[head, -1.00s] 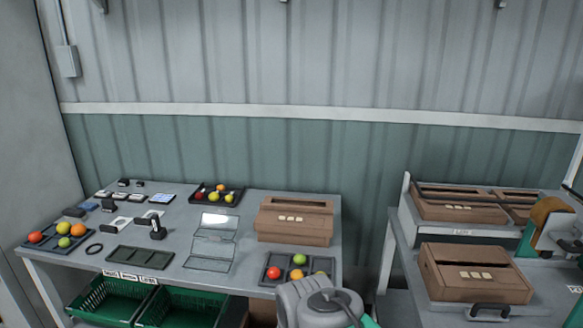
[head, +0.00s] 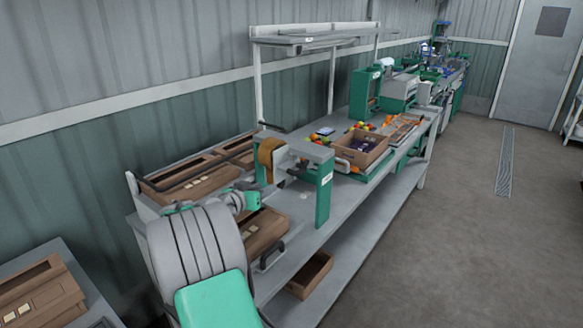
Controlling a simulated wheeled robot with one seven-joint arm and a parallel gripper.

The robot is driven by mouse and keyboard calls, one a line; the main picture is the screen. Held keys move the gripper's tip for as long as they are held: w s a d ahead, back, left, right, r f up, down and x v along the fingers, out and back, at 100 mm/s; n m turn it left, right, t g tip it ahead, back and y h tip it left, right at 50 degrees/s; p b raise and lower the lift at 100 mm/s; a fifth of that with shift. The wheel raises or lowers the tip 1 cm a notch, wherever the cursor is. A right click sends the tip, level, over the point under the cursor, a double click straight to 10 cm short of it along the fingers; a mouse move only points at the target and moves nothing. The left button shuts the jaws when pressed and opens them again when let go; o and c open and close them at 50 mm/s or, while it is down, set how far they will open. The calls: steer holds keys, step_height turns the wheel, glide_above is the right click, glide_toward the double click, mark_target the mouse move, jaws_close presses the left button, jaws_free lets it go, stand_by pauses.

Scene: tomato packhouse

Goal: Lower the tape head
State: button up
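The taping machine (head: 323,185) stands on the long grey bench, with a green upright and a grey crossbar. Its tape head, with a brown tape roll (head: 268,156), sits high on the frame, with a gap between it and the bench. A closed brown carton (head: 264,232) lies on the bench on the near side of the machine, partly hidden by my arm. My grey and green arm fills the lower left front of the view. My gripper's fingers cannot be made out.
A black handle (head: 271,256) is beside the carton. An open box (head: 360,148) and loose fruit are farther along. An empty box (head: 310,275) is below.

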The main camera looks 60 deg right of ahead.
mark_target(305, 169)
steer(key=s+d+g+h, duration=0.1)
steer(key=s+d, duration=0.1)
steer(key=d, duration=0.2)
steer(key=s+d+r+m+g+h+p, duration=0.1)
steer(key=s+d, duration=0.2)
steer(key=d, duration=0.2)
steer(key=s+d+p, duration=0.1)
steer(key=s+d, duration=0.1)
steer(key=d, duration=0.3)
steer(key=shift+s+r+m+g+h, duration=0.3)
steer(key=shift+r+g+h, duration=0.1)
steer(key=shift+c, duration=0.4)
jaws_close()
